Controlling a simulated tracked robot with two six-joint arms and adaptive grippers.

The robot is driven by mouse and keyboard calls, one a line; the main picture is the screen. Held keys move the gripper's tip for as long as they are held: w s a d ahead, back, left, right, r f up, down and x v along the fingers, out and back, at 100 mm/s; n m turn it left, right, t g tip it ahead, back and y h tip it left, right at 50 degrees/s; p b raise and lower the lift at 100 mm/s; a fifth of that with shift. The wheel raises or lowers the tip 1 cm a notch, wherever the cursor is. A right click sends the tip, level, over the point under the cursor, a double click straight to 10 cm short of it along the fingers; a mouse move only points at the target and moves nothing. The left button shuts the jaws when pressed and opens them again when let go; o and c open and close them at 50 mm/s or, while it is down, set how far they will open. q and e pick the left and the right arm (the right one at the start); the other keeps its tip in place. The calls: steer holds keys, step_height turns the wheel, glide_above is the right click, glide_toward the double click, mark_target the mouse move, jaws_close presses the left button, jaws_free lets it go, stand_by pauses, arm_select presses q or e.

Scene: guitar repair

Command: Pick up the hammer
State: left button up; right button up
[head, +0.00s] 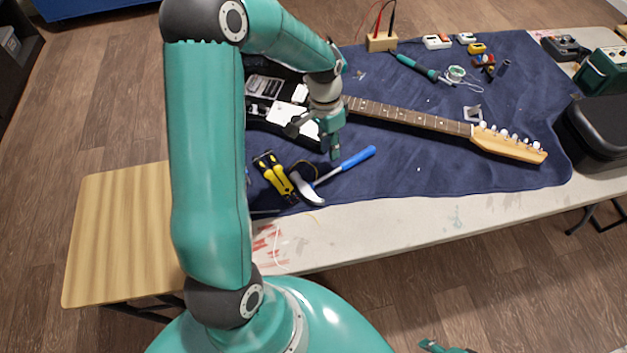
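The hammer (357,158) lies on the blue mat near the table's front edge. Its blue handle points up and right, and its metal head (308,190) is at the lower left. My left gripper (314,144) is above and just behind the hammer, with its fingers apart and nothing between them. It appears clear of the hammer, though the exact height is hard to judge. Only a small part of my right gripper (446,347) shows at the bottom edge, away from the table; its opening cannot be made out.
Yellow-handled pliers (273,177) lie close to the hammer head's left. The electric guitar (410,117) lies behind, its neck running right. A black case (598,130) stands at the right. A teal soldering iron (418,68) and small parts lie farther back. The mat right of the hammer is clear.

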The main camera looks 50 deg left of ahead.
mark_target(331, 172)
arm_select(q)
steer(key=f, duration=0.2)
steer(key=d+f+p, duration=0.1)
steer(key=f, duration=0.5)
steer(key=shift+s+d+f, duration=0.1)
steer(key=shift+s+d, duration=0.2)
jaws_close()
